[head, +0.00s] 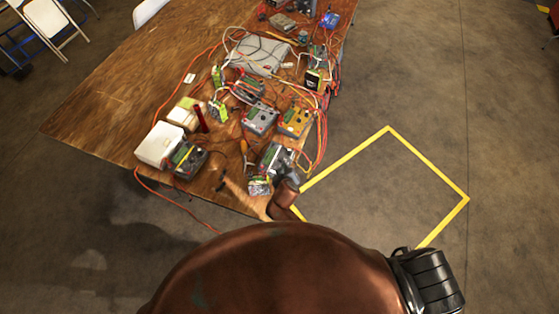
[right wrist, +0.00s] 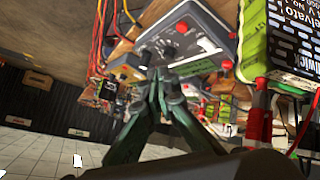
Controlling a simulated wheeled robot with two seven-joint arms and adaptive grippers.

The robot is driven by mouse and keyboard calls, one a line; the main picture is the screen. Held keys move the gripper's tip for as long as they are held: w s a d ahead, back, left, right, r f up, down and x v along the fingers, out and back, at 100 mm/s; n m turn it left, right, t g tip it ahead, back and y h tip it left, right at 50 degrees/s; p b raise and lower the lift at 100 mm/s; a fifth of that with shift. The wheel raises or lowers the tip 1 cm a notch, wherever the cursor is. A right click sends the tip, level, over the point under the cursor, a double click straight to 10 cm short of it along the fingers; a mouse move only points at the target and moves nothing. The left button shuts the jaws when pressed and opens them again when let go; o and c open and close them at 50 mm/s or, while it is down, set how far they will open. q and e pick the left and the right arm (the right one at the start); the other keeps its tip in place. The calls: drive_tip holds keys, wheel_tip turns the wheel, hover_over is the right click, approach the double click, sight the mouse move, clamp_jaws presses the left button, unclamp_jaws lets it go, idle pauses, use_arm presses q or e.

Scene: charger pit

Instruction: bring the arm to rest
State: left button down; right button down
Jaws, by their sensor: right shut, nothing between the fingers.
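My right gripper (right wrist: 158,80) shows in the right wrist view with its two dark green fingers together and nothing between them. Its fingertips appear just in front of a grey charger box (right wrist: 205,35) with a dial and knobs; I cannot tell whether they touch. My left gripper is not in view.
The table's right part is crowded with chargers, including an orange one (head: 294,122), a white box (head: 160,145) and tangled cables. In the right wrist view a green-edged device (right wrist: 295,40) is close at right. Floor inside the yellow outline (head: 388,128) is clear.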

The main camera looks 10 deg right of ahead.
drive_tip(key=shift+d, duration=0.1)
drive_tip(key=s+d+m+g, duration=0.3)
drive_tip(key=s+d+g, duration=0.1)
drive_tip(key=s+d, duration=1.05)
drive_tip(key=s+d+r+g+y, duration=0.15)
drive_tip(key=s+r, duration=0.25)
drive_tip(key=s, duration=0.5)
drive_tip(key=s+d+r+g, duration=0.1)
drive_tip(key=s+d+r, duration=0.15)
drive_tip(key=s, duration=0.75)
wheel_tip(320, 180, down, 36)
drive_tip(key=s+a+b, duration=0.2)
drive_tip(key=b, duration=0.4)
drive_tip(key=s+f+g+b, duration=0.2)
drive_tip(key=s+f+b, duration=0.2)
drive_tip(key=s+f, duration=1.5)
wheel_tip(320, 180, down, 3)
drive_tip(key=shift+d+r+n+b, duration=0.15)
drive_tip(key=shift+d+n+b, duration=0.05)
drive_tip(key=shift+n+b, duration=0.2)
drive_tip(key=shift+y, duration=0.25)
